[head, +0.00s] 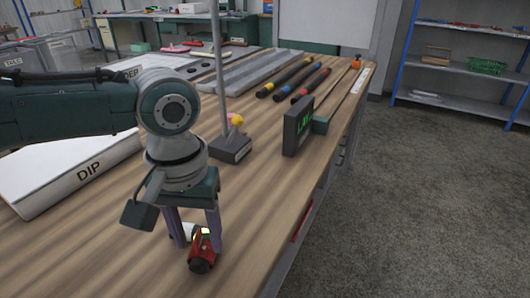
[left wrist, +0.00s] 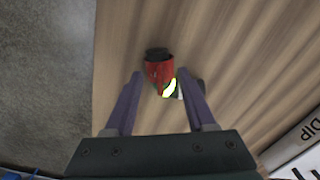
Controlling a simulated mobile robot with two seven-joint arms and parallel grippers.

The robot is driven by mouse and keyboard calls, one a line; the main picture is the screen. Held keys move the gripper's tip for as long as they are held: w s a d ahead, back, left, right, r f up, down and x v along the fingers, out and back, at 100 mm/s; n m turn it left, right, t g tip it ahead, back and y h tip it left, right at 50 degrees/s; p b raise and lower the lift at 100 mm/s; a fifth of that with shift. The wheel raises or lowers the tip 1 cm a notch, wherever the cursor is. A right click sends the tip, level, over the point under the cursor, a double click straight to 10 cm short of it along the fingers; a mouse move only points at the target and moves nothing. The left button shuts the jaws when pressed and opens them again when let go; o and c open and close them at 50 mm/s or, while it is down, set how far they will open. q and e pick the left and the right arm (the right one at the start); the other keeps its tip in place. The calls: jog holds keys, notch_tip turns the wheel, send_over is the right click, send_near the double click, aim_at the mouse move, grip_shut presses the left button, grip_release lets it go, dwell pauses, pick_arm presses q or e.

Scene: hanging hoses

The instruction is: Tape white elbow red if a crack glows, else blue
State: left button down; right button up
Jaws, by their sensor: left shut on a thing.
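My left gripper (head: 195,240) points down at the near part of the table, its two purple fingers around a short red piece with a black end (head: 202,258). The red piece also shows between the fingertips in the left wrist view (left wrist: 158,72). A bright yellow-green glowing patch (left wrist: 169,88) sits beside the red. A white part, likely the white elbow (head: 188,230), shows between the fingers, partly hidden. I cannot tell whether the red and white parts are joined. No blue tape is clear. My right gripper is out of view.
A small dark display with green marks (head: 298,127) stands on the wooden table (head: 265,190). A rod stand (head: 231,148) and a white DIP box (head: 75,170) are nearby. Banded black rods (head: 287,78) lie farther back. Shelves (head: 465,75) stand right, beyond bare floor.

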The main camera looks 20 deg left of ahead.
pick_arm(q)
jog(key=shift+c, duration=0.8)
grip_release()
jog(key=shift+r, duration=0.1)
